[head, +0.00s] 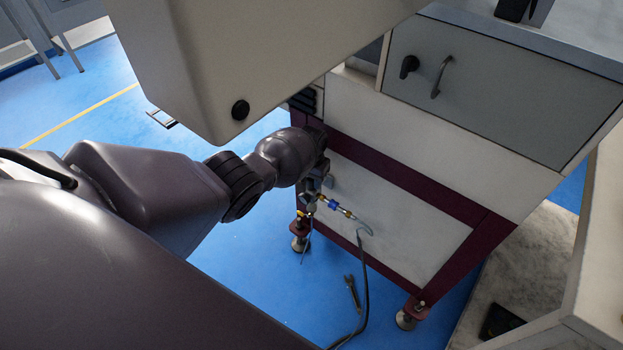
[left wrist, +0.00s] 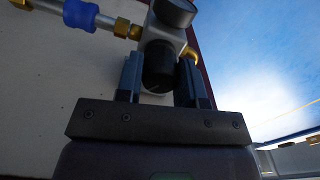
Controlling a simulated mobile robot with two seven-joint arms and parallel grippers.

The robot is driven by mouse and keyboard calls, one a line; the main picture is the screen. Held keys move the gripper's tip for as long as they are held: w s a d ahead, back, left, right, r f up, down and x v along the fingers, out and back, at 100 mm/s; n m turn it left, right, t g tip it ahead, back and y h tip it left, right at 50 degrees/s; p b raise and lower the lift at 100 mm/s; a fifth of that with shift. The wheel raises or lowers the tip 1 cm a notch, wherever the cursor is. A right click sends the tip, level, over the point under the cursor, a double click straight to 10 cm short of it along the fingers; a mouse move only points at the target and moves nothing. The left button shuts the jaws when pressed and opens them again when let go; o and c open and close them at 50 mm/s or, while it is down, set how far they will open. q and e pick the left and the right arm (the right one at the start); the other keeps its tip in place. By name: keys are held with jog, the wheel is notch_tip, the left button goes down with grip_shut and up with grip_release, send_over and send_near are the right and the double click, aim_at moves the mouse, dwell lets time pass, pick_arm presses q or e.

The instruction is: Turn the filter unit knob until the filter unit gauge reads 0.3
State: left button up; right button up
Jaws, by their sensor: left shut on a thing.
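The filter unit (left wrist: 165,32) is a small silver block on the pale machine panel, with brass fittings and a blue sleeve on its line. Its black knob (left wrist: 158,66) sits between the two fingers of my left gripper (left wrist: 160,82), which is shut on it. The round gauge (left wrist: 176,10) is cut off by the top edge of the left wrist view, and its reading cannot be made out. In the head view my left gripper (head: 318,182) is small at the unit, and my arm partly hides it. My right gripper is not in view.
A dark hose (head: 362,270) hangs from the fitting to the blue floor. A wrench-like tool (head: 352,293) lies below the panel. The machine frame has maroon bars (head: 410,182) and levelling feet (head: 408,317). A large beige body fills the top centre.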

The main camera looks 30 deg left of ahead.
pick_arm(q)
jog(key=shift+n, duration=0.4)
jog(key=o, duration=0.9)
jog(key=shift+o, duration=0.2)
jog(key=shift+r, duration=0.1)
jog(key=shift+w+r, duration=0.1)
jog(key=shift+r, duration=0.3)
notch_tip(320, 180, up, 5)
jog(key=p, duration=0.2)
jog(key=shift+f+p, duration=0.2)
jog(key=shift+p, duration=0.15)
notch_tip(320, 180, up, 4)
jog(key=shift+f+p, duration=0.1)
jog(key=shift+p, duration=0.8)
jog(key=shift+r+p, duration=0.3)
jog(key=shift+r, duration=0.4)
